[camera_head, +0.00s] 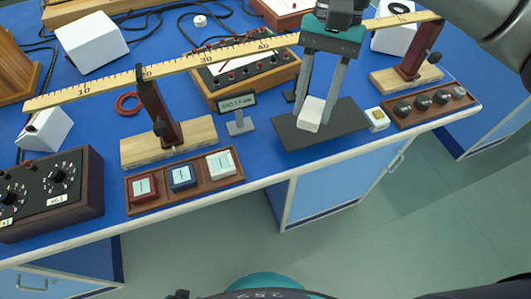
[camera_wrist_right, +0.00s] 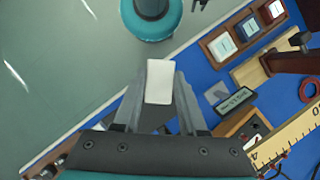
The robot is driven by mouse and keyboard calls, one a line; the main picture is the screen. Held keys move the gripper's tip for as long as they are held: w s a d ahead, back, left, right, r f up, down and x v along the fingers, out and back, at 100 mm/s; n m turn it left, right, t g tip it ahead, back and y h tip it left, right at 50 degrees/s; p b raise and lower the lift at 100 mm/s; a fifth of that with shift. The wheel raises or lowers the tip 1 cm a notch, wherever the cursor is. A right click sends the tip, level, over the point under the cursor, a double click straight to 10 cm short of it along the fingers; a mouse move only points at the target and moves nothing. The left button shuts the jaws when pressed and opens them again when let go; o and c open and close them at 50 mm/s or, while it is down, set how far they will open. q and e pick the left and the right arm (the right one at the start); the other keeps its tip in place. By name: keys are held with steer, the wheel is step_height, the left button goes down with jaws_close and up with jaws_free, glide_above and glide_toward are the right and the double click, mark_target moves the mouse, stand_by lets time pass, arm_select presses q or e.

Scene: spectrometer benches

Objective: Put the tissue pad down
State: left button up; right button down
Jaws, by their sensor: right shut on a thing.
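The tissue pad (camera_head: 310,114) is a small white block between the fingertips of my right gripper (camera_head: 318,100). The gripper points down and is shut on the pad, over the dark grey mat (camera_head: 344,119) near the bench's front edge. I cannot tell whether the pad touches the mat. In the right wrist view the white pad (camera_wrist_right: 159,82) shows between the two grey fingers, with part of the dark mat behind them. My left gripper is not in view.
A long wooden ruler (camera_head: 205,60) on two stands runs behind the mat. A small sign (camera_head: 237,103) stands left of it. A tray of three coloured blocks (camera_head: 184,178) lies front left. A small yellow-topped block (camera_head: 377,119) and a tray of dark round pieces (camera_head: 431,105) are at right.

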steer(key=a+r+m+t+y, duration=0.3)
steer(key=a+r+m, duration=0.3)
steer(key=a+m, duration=0.35)
steer(key=f+b, duration=0.1)
steer(key=f, duration=0.4)
steer(key=f+b, duration=0.1)
steer(key=f, duration=0.4)
steer(key=d+f+b, duration=0.1)
steer(key=f+b, duration=0.1)
steer(key=f, duration=0.3)
steer(key=shift+w+f, duration=0.15)
steer(key=shift+w, duration=0.2)
steer(key=shift+f+b, duration=0.45)
steer(key=shift+f, duration=1.5)
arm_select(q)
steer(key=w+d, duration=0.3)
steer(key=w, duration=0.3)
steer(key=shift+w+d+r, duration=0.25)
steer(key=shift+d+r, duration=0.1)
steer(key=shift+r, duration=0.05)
arm_select(e)
steer(key=shift+f, duration=0.15)
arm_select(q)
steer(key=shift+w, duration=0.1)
